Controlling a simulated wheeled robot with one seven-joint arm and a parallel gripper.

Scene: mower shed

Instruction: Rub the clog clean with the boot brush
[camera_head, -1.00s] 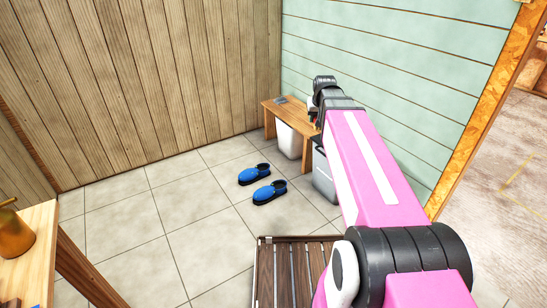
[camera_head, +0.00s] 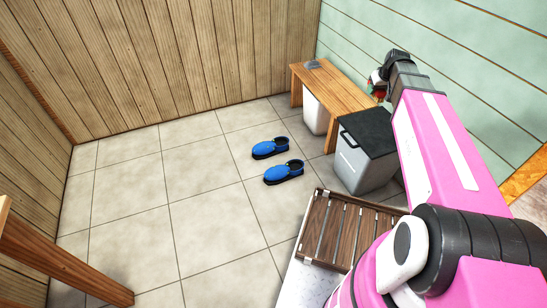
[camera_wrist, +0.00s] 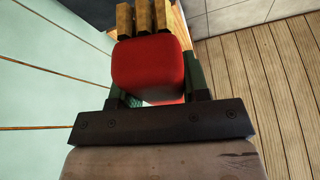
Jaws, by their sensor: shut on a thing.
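Two blue clogs lie on the tiled floor in the head view, the far clog (camera_head: 270,148) and the near clog (camera_head: 284,172), side by side and apart from my gripper. My gripper (camera_head: 378,86) is up at the right, above the wooden bench, mostly hidden behind my arm. In the wrist view my gripper (camera_wrist: 158,98) is shut on a red block-shaped thing with tan bristle tufts at its far end, which looks like the boot brush (camera_wrist: 150,68). In the head view only a bit of red shows at the gripper.
A wooden bench (camera_head: 335,92) stands along the green wall, with a small grey thing (camera_head: 312,64) on it and a white bin (camera_head: 314,114) under it. A grey box with a black lid (camera_head: 368,130) and a slatted wooden rack (camera_head: 340,228) stand nearer. Floor left of the clogs is clear.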

